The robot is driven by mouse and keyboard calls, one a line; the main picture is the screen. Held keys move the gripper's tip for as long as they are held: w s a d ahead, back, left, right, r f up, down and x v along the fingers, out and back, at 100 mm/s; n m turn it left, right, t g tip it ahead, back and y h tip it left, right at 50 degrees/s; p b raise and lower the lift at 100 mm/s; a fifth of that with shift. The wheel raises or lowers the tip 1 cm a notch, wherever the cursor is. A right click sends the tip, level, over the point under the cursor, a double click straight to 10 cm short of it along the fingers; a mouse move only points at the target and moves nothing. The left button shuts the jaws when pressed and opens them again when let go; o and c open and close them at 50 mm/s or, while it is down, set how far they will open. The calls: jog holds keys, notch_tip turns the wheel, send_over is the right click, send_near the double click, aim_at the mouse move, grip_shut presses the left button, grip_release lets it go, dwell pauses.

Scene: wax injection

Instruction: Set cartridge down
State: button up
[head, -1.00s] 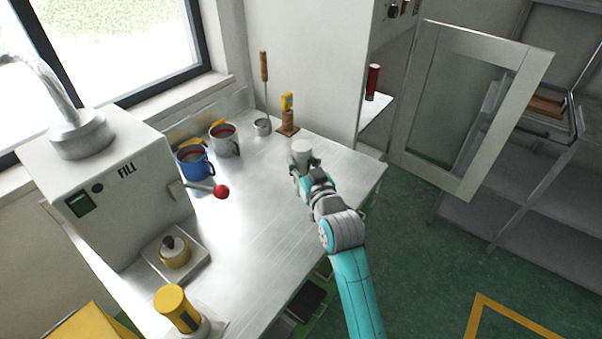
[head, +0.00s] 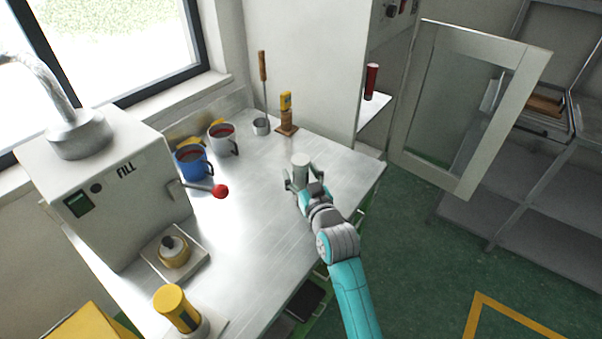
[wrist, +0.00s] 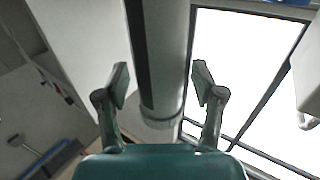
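A grey cylindrical cartridge (head: 300,161) stands upright near the middle of the metal bench (head: 245,215). It also shows large in the wrist view (wrist: 163,60), between the fingers. My gripper (head: 303,182) is at the cartridge with its fingers spread on either side. In the wrist view my gripper (wrist: 161,84) shows a narrow gap between each fingertip and the cartridge. The cartridge's base is partly hidden by the gripper in the head view.
The fill machine (head: 110,195) with a red-knobbed lever (head: 220,191) stands left. A blue mug (head: 190,163), a grey mug (head: 222,141), a small metal cup (head: 261,127) and a wooden stand (head: 287,129) line the back. A yellow cylinder (head: 176,307) stands in front. Bare bench surrounds the cartridge.

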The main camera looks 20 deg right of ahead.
jog(key=shift+r, duration=0.1)
jog(key=s, duration=1.2)
jog(key=shift+d, duration=0.25)
jog(key=s+f+g, duration=0.1)
jog(key=s+f, duration=0.4)
jog(key=s, duration=0.6)
jog(key=s+f+g, duration=0.1)
jog(key=s+f, duration=0.5)
jog(key=s, duration=0.5)
jog(key=s+r+g, duration=0.1)
jog(key=s+r, duration=0.1)
jog(key=s, duration=1.7)
jog(key=shift+s+a+r+h, duration=0.25)
jog(key=shift+s+r+h, duration=0.05)
jog(key=shift+s, duration=0.1)
